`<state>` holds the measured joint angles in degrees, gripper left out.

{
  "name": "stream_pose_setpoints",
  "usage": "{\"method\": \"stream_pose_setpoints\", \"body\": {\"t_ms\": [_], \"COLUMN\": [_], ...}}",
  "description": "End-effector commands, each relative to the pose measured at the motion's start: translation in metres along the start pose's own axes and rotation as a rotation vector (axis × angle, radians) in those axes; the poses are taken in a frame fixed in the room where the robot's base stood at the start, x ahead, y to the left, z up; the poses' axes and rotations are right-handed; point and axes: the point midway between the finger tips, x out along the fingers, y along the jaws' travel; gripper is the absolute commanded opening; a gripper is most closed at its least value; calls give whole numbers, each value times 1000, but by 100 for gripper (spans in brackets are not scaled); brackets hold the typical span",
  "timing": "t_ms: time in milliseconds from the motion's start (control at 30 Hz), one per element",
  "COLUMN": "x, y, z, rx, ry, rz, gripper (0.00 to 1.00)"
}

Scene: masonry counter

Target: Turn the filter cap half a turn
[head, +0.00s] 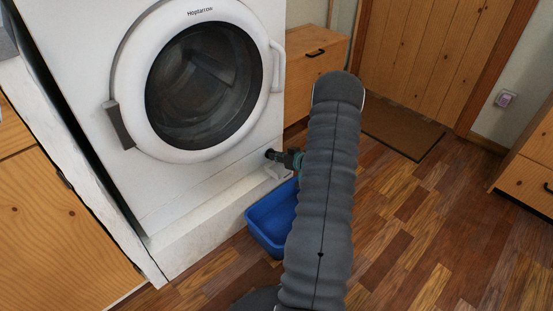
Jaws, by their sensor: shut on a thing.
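The white washing machine (213,161) stands at the upper left with its round door closed. The dark filter cap (270,154) shows as a small piece low on the machine's front, at the lower right. My gripper (283,158) is at the cap and shut on it. The rest of the cap and most of the gripper are hidden by the gripper body and my grey arm, which crosses the middle of the view. How far the cap is turned cannot be told.
A blue tub (262,224) sits on the wooden floor below the cap, partly behind my arm. A wooden cabinet (314,65) stands beside the machine. A dark mat (402,130) lies before a wooden door (432,50).

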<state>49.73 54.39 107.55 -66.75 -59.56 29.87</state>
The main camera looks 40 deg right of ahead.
Motion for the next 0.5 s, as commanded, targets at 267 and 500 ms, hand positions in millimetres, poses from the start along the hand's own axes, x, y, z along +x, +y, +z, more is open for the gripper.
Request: {"method": "stream_pose_setpoints", "body": {"t_ms": [267,500], "x": [1,0], "y": [-1,-2], "z": [2,1], "rx": [-136,-186], "ry": [1,1], "rz": [56,77], "gripper": [0,0]}}
